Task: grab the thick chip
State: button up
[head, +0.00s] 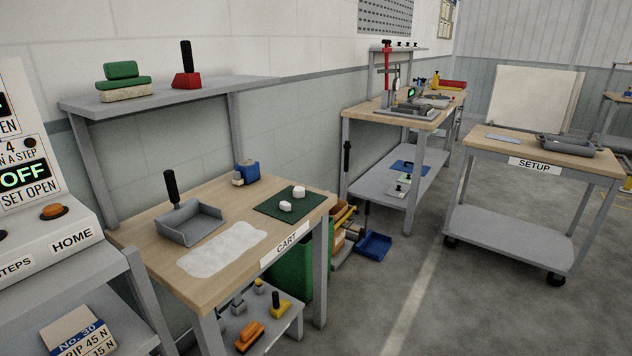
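Two small white blocks lie on a dark green mat (268,207) at the right end of the wooden cart top. The farther white block (299,192) sits near the mat's back right. The nearer white block (285,206) lies to its front left, slightly apart. No label marks either one as the thick chip, and I cannot tell from here whether one of them is it. My gripper is not in view.
On the cart top (255,196), a grey dustpan (190,224) with a black handle, a white sheet (222,249) and a blue device (247,172) stand left of the mat. A shelf (235,89) rises behind. Floor is open at right, before the SETUP cart (535,166).

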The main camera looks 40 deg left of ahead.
aim_at(298, 192)
jog(key=u, duration=0.3)
jog(key=i, duration=1.5)
jog(key=u, duration=1.45)
jog(key=i, duration=0.9)
jog(key=u, duration=1.25)
jog(key=i, duration=0.35)
jog(key=u, duration=0.15)
